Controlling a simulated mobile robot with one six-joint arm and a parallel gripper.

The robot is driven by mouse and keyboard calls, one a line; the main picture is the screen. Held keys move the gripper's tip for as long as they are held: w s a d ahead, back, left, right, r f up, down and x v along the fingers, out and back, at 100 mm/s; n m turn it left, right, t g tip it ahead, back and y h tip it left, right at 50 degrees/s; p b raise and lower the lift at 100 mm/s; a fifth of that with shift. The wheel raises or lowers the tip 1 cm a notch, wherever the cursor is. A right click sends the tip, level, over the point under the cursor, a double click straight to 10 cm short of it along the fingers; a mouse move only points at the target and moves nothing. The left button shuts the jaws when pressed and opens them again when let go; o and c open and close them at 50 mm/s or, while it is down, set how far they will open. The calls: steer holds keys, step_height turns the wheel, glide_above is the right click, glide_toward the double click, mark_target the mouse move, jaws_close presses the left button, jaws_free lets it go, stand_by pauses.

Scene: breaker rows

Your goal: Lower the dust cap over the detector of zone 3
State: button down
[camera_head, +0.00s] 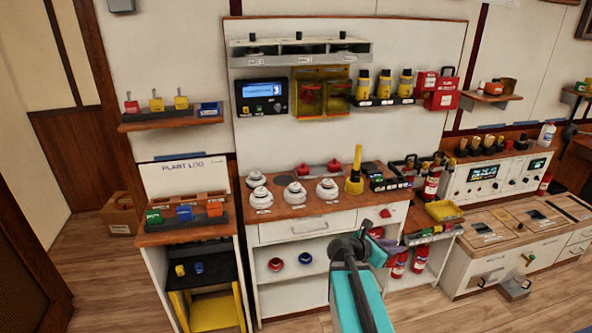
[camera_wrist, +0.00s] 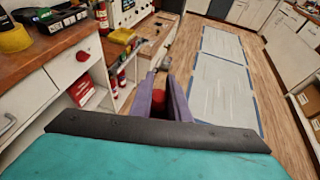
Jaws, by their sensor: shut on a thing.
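My gripper (camera_wrist: 163,100) is shut on a red dust cap (camera_wrist: 160,97), mostly hidden between its two purple fingers. In the head view my gripper (camera_head: 382,252) is in front of the bench's right end, below the top and away from the detectors. Several white domed detectors stand on the wooden bench top: one at front left (camera_head: 261,197), one in the middle (camera_head: 296,193), one at right (camera_head: 327,189) and one behind left (camera_head: 256,179). Their labels are too small to read, so I cannot tell which is zone 3. Two red caps (camera_head: 304,169) (camera_head: 333,165) sit behind them.
A yellow-black upright tool (camera_head: 354,175) stands right of the detectors. A red knob (camera_head: 385,213) is on the drawer front. Red fire extinguishers (camera_head: 397,263) stand near my gripper. A yellow tray (camera_head: 443,210) is to the right.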

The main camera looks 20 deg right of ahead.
step_height(320, 180, down, 7)
steer(key=b, duration=0.6)
steer(key=shift+f, duration=0.2)
